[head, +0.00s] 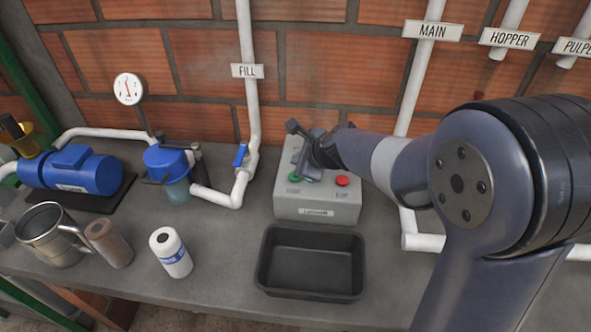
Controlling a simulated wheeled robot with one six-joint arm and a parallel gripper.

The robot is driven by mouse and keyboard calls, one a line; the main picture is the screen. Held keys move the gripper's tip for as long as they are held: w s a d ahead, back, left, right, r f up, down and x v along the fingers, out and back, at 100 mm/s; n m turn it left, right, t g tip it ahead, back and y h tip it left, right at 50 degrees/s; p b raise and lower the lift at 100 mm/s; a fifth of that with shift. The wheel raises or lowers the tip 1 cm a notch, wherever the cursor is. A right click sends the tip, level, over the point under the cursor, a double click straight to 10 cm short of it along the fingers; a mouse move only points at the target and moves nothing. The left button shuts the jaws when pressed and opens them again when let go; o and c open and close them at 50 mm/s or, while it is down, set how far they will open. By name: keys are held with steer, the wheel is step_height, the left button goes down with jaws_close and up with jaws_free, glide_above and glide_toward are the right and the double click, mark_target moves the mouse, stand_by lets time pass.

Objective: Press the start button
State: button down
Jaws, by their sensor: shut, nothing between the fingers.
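A grey control box (317,208) stands on the counter near the wall. On its top face are a green button (298,177) on the left and a red button (342,181) on the right, with small labels under them that I cannot read surely. My gripper (302,172) is shut and empty, low over the box at the green button. It hides part of that button and the upper part of the box. I cannot tell whether the fingertips touch the button.
A black tray (312,297) lies in front of the box. Labelled pipes run up the brick wall.

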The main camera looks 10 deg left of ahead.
steer(key=shift+r+p, duration=1.05)
steer(key=shift+r, duration=0.4)
steer(key=shift+s+f, duration=0.1)
steer(key=shift+f, duration=0.05)
